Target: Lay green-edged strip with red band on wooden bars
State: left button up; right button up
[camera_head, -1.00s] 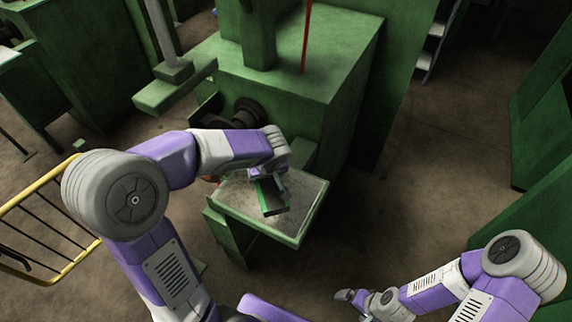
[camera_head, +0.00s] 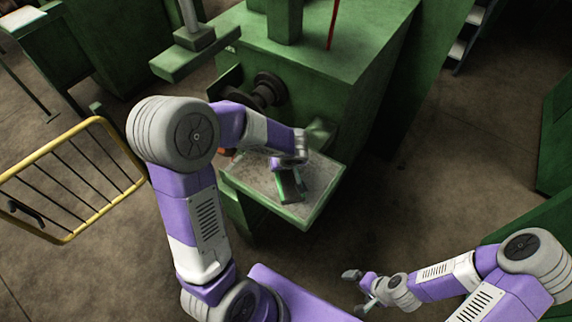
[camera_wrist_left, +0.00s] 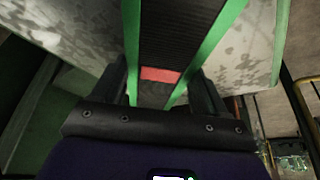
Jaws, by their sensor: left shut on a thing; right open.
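The green-edged strip (camera_head: 290,188) hangs from my left gripper (camera_head: 285,165) over a grey tabletop in the head view. Whether it touches the top, I cannot tell. In the left wrist view the strip (camera_wrist_left: 180,35) has a dark ribbed middle, bright green edges and a red band (camera_wrist_left: 160,74) near the fingers. My left gripper (camera_wrist_left: 162,88) is shut on this end, a finger on each side. My right gripper (camera_head: 358,289) is open and empty at the lower right, over the floor. I cannot make out any wooden bars.
The grey tabletop has a green rim (camera_head: 318,210) and adjoins a large green machine (camera_head: 330,85) with a dark round fitting (camera_head: 268,88). A yellow barrier (camera_head: 125,150) stands at the left. The floor (camera_head: 420,190) right of the table is clear.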

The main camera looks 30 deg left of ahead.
pick_arm(q)
jog(key=shift+f, duration=0.1)
jog(key=o, duration=1.2)
jog(key=shift+c, duration=0.2)
